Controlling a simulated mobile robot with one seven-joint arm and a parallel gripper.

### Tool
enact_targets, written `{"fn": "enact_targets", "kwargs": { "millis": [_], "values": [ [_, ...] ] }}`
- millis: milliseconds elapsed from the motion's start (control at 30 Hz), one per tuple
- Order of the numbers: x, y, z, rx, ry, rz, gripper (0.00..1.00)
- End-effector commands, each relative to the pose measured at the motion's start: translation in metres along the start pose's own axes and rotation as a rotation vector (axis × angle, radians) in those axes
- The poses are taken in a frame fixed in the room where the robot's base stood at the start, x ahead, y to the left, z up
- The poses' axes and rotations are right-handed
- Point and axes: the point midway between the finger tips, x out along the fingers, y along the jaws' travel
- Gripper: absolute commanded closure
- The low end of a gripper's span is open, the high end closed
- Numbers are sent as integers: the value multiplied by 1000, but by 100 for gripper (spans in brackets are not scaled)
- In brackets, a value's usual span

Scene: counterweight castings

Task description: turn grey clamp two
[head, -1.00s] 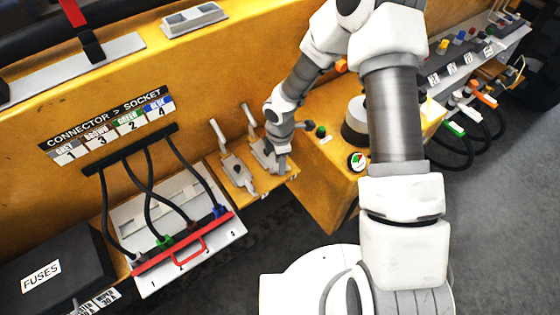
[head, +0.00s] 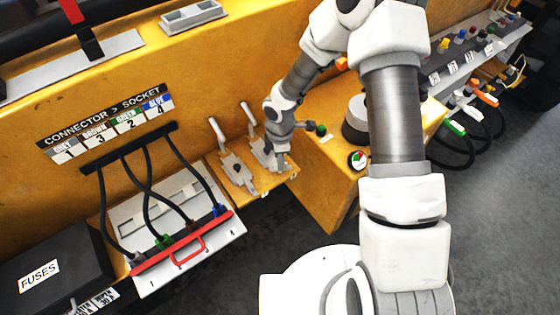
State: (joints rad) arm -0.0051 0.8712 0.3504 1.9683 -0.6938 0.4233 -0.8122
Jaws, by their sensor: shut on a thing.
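Two grey toggle clamps with upright handles stand side by side on a yellow ledge. The left clamp (head: 237,170) is free of my gripper. The right clamp (head: 259,150) has its handle tilted up and back to the left, and I take it as clamp two. My gripper (head: 280,162) is down at the front right part of this clamp and shut on it. The fingers are small in view, and my wrist hides part of the clamp, so the exact gripped part is hard to tell.
A white socket panel (head: 210,195) with a red bar (head: 182,243) and several black cables is left of the clamps. A black fuse box (head: 45,270) is farther left. A green knob (head: 320,130) is close to my wrist on the right. Grey floor lies in front.

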Motion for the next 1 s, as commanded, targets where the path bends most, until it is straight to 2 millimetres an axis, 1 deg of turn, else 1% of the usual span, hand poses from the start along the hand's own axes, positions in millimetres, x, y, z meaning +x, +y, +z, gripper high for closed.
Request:
{"fn": "enact_targets", "kwargs": {
  "millis": [267, 700, 1000],
  "values": [
    [3, 1, 0, 217, 0, 4, 100],
    [3, 1, -1, 632, 1, 3, 100],
    [2, 1, -1, 859, 2, 3, 100]
  ]
}}
